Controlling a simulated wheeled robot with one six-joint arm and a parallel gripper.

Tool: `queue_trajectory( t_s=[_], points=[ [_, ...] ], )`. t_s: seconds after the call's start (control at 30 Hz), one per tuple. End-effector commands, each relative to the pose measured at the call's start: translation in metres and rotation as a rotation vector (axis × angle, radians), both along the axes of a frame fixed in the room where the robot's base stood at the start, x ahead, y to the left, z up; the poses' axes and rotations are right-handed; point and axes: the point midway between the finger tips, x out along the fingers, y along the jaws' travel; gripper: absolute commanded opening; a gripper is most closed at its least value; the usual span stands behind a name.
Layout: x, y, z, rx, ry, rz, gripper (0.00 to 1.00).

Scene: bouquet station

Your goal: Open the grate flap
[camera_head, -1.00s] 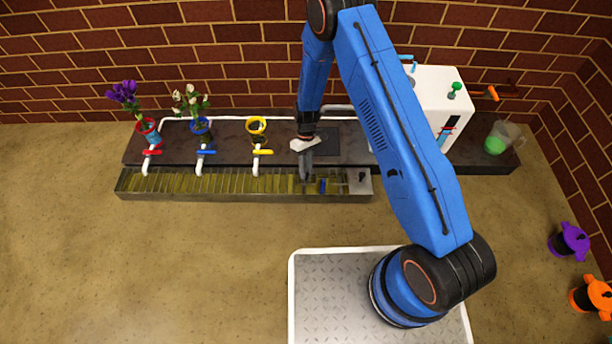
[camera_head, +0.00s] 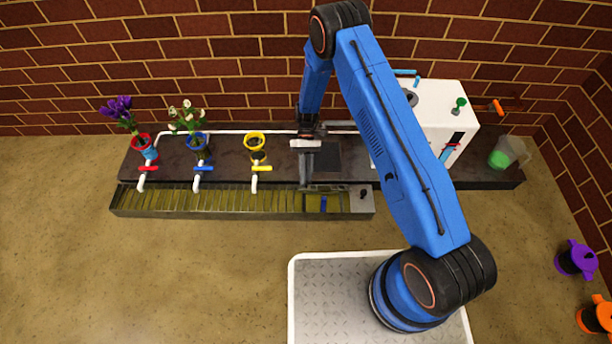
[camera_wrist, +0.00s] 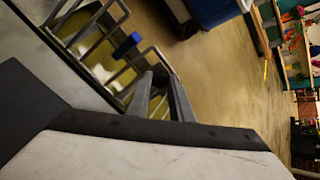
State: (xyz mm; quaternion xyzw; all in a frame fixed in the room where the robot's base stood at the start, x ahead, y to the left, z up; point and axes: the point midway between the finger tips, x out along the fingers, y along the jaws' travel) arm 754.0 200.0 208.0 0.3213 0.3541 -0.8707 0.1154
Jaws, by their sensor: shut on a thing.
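The grate flap (camera_head: 325,188) is a small barred metal section near the right end of the long grated trough (camera_head: 210,202). My gripper (camera_head: 305,186) is shut on its edge from above, at the back side of the trough. The flap looks tilted up, showing the yellowish trough floor below. In the wrist view my gripper (camera_wrist: 160,85) reaches the end of the flap's bars (camera_wrist: 98,38). A small blue piece (camera_head: 323,203) shows at the flap opening; it also shows among the bars in the wrist view (camera_wrist: 127,45). The exact contact is partly hidden.
Behind the trough is a dark counter (camera_head: 225,165) with red (camera_head: 148,169), blue (camera_head: 203,169) and yellow (camera_head: 261,168) taps. A white machine (camera_head: 440,105) and a jug with green liquid (camera_head: 507,153) stand right.

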Motion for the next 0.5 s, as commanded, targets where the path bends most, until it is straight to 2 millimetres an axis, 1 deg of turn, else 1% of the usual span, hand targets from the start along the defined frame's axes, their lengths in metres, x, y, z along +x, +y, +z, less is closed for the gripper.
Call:
queue_trajectory(
  t_s=[0.03,0.5],
  points=[
    [0.006,-0.001,-0.002,0.002,0.011,-0.002,0.00],
    [0.031,-0.001,-0.001,0.009,0.232,-0.001,0.00]
  ],
)
